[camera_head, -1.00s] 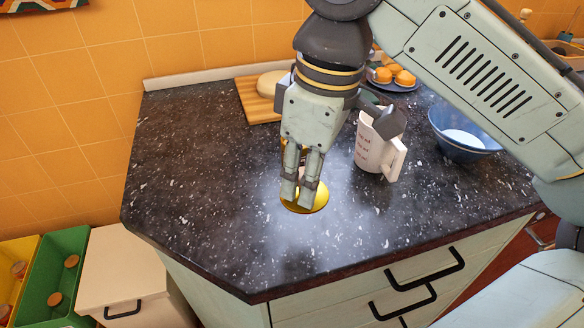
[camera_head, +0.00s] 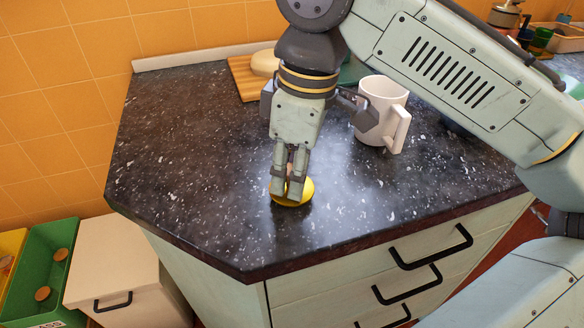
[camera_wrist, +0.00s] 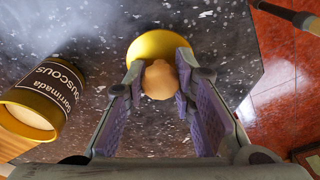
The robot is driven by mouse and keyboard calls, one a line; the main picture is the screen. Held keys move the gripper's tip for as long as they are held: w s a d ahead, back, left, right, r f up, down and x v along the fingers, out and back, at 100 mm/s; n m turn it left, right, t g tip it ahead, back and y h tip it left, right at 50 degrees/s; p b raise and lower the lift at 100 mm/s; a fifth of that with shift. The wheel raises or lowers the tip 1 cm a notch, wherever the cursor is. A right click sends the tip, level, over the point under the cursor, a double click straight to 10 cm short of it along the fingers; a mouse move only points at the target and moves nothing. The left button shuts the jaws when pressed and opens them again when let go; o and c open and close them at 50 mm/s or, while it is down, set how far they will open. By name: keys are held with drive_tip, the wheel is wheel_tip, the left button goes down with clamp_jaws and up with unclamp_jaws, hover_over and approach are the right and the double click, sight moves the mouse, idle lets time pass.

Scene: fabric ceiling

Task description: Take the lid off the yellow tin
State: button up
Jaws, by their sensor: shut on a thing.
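My gripper (camera_head: 286,191) is shut on the pale round knob (camera_wrist: 159,80) of a yellow lid (camera_head: 304,192), low over the front of the dark counter. In the wrist view the lid (camera_wrist: 155,46) lies beyond my fingertips (camera_wrist: 159,72), with the knob between them. Whether it touches the counter, I cannot tell. The yellow tin (camera_wrist: 70,76), with a dark couscous label, stands to the left in the wrist view, apart from the lid. Its top is open, with pale contents showing. In the head view the tin is not visible, probably hidden behind my gripper.
A white mug (camera_head: 378,108) stands behind and right of my gripper. A wooden board (camera_head: 246,79) with a pale round item lies at the back. The counter's left side (camera_head: 180,140) is clear. Its front edge is close to the lid.

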drive_tip(key=shift+f, duration=0.55)
idle(0.4)
drive_tip(key=o, duration=1)
drive_tip(key=shift+o, duration=0.4)
drive_tip(key=o, duration=0.5)
drive_tip(key=shift+r, duration=0.15)
wheel_tip(320, 180, up, 7)
drive_tip(key=p, duration=0.7)
drive_tip(key=shift+f, duration=0.2)
